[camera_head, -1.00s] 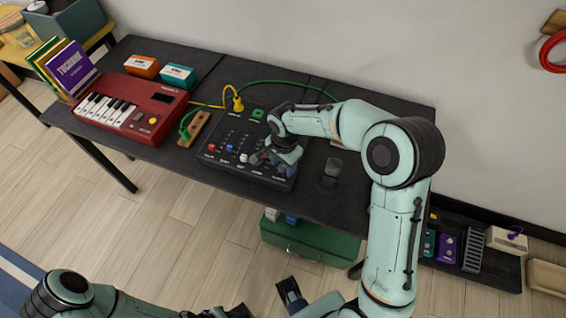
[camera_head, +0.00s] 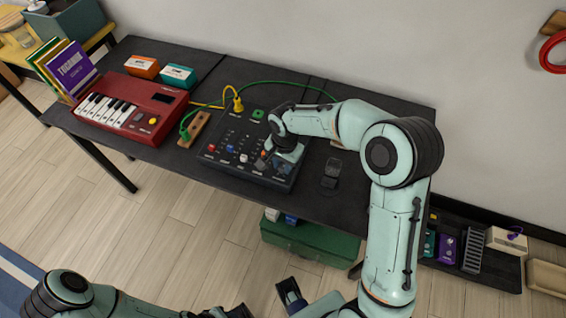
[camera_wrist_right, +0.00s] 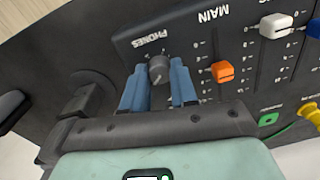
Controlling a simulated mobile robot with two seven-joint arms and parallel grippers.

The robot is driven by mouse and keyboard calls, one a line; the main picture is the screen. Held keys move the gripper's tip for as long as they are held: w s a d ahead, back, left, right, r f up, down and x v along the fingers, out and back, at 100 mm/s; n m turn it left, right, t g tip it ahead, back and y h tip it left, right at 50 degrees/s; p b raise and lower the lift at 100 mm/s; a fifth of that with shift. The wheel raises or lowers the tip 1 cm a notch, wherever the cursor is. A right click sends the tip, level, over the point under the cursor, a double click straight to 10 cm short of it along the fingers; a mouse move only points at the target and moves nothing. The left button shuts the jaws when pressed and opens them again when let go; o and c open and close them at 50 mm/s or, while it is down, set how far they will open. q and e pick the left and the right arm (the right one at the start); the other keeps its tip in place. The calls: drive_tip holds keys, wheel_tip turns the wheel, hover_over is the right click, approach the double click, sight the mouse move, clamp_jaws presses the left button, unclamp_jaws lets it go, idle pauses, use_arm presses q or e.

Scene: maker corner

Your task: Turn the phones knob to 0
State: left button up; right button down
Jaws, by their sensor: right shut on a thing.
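The grey phones knob (camera_wrist_right: 158,68) sits on the dark mixer (camera_head: 222,157), next to the upside-down PHONES label in the right wrist view. My right gripper (camera_wrist_right: 160,85) has its two blue fingers on either side of the knob and is shut on it. In the head view my right gripper (camera_head: 276,163) is over the mixer's right part, and its hand hides the knob there. The knob's pointer setting is too small to read.
An orange fader cap (camera_wrist_right: 222,72) and a white one (camera_wrist_right: 277,26) stand close to my fingers. A yellow plug (camera_head: 238,104) and a green cable are behind. A red keyboard (camera_head: 131,108) is left on the table. A black pedal (camera_head: 331,174) lies right of the mixer.

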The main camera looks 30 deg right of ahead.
drive_tip(key=n, duration=0.5)
drive_tip(key=shift+w+r+p, duration=0.1)
drive_tip(key=shift+p, duration=0.25)
drive_tip(key=n+p, duration=0.1)
drive_tip(key=n, duration=0.5)
drive_tip(key=n+p, duration=0.1)
drive_tip(key=n, duration=0.4)
drive_tip(key=shift+g, duration=0.3)
drive_tip(key=n+p, duration=0.1)
drive_tip(key=n, duration=0.4)
drive_tip(key=shift+w+a+r+n, duration=0.1)
drive_tip(key=shift+n, duration=0.3)
drive_tip(key=n+p, duration=0.1)
drive_tip(key=n, duration=0.3)
drive_tip(key=shift+n+p, duration=0.3)
drive_tip(key=shift+p, duration=0.05)
drive_tip(key=n+p, duration=0.1)
drive_tip(key=n, duration=0.3)
drive_tip(key=shift+p, duration=0.3)
drive_tip(key=n+p, duration=0.1)
drive_tip(key=n, duration=0.4)
drive_tip(key=shift+p, duration=0.4)
use_arm(q)
drive_tip(key=w+r+t+p, duration=0.1)
drive_tip(key=w+r, duration=0.8)
drive_tip(key=r, duration=0.4)
drive_tip(key=shift+p, duration=0.3)
use_arm(e)
drive_tip(key=shift+n+h, duration=0.3)
drive_tip(key=shift+n, duration=1.7)
